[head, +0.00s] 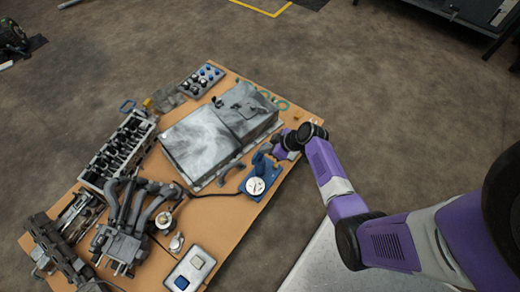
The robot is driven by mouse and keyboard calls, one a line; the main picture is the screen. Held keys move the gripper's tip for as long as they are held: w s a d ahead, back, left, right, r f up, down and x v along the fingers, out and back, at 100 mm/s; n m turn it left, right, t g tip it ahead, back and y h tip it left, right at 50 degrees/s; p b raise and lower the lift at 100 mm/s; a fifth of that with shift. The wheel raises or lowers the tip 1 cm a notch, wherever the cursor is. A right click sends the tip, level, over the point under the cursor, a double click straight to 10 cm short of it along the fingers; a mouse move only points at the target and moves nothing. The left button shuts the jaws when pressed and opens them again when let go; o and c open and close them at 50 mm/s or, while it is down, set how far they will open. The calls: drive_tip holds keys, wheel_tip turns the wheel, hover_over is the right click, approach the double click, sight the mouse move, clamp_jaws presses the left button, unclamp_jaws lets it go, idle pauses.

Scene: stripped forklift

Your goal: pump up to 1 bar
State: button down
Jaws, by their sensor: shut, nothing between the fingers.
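A small blue hand pump (266,170) stands near the right edge of the wooden table. Its round white gauge (255,186) faces up toward me; the needle is too small to read. A dark hose runs from the pump to the left toward metal engine parts. My gripper (272,153) is at the top of the pump, close to its upper part, and shut. I cannot tell whether it touches the pump, as my wrist partly hides the fingers.
A large grey metal box (195,145) lies just behind the pump. An engine block (118,150), a manifold (128,225) and a tray with a blue and a pale block (190,270) crowd the left and front. The wooden table (235,220) is bare in front of the pump.

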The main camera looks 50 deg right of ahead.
drive_tip(key=shift+w+f+b, duration=0.15)
drive_tip(key=shift+f+b, duration=0.3)
drive_tip(key=shift+f, duration=0.45)
drive_tip(key=shift+a+r, duration=0.1)
drive_tip(key=shift+r, duration=0.05)
drive_tip(key=shift+s+d+r+p, duration=0.15)
drive_tip(key=shift+s+p, duration=0.05)
drive_tip(key=shift+s, duration=0.3)
drive_tip(key=shift+s+d+r+p, duration=0.15)
drive_tip(key=shift+s+p, duration=0.1)
drive_tip(key=shift+s, duration=0.3)
drive_tip(key=shift+s+d+r+p, duration=0.1)
drive_tip(key=shift+s+r+p, duration=0.1)
drive_tip(key=shift+s, duration=0.3)
drive_tip(key=p+v, duration=0.2)
drive_tip(key=v, duration=0.5)
drive_tip(key=shift+s+r, duration=0.25)
drive_tip(key=shift+d, duration=0.1)
